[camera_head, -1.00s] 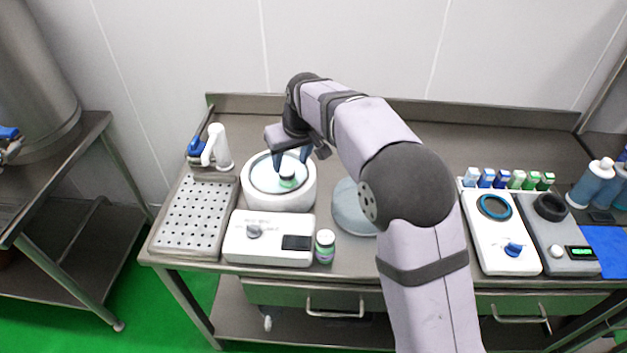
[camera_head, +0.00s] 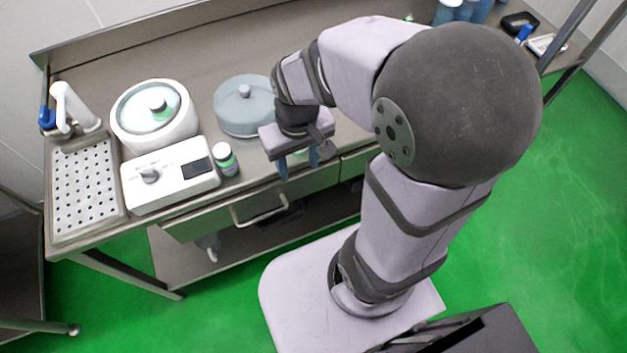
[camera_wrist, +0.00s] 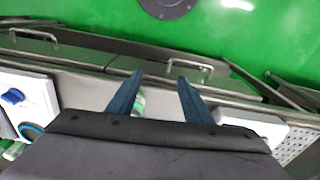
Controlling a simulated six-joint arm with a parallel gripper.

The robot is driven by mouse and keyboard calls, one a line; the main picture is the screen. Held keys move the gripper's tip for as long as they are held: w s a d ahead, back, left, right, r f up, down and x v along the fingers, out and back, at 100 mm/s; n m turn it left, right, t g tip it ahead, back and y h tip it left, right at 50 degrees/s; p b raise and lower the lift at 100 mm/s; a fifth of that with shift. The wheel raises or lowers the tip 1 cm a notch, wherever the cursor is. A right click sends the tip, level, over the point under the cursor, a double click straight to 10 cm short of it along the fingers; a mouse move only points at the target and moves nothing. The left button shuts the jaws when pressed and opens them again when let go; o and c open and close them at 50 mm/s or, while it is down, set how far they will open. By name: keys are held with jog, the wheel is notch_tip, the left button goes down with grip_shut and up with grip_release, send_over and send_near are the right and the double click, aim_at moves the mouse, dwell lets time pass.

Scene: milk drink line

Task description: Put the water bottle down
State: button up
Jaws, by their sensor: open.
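A small bottle with a green label (camera_head: 161,112) stands in the round white tub (camera_head: 125,125). I cannot tell which is the water bottle. My gripper (camera_head: 298,165) is open and empty by the bench's front edge, to the right of both bottles. In the wrist view my two blue fingers (camera_wrist: 158,78) are apart with nothing held; a green and white bottle (camera_wrist: 139,104) shows partly behind one finger.
A round grey-blue lid with a knob (camera_head: 240,115) lies on the bench behind my gripper. A perforated metal tray (camera_head: 85,190) and a white dispenser (camera_head: 75,108) are at the left. Drawer handles (camera_head: 258,212) stick out below the bench edge.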

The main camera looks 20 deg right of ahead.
jog(key=shift+m+g, duration=0.3)
jog(key=s, duration=0.1)
jog(key=s+d+f, duration=0.1)
jog(key=s, duration=0.3)
jog(key=shift+d+f, duration=0.2)
jog(key=shift+f, duration=0.05)
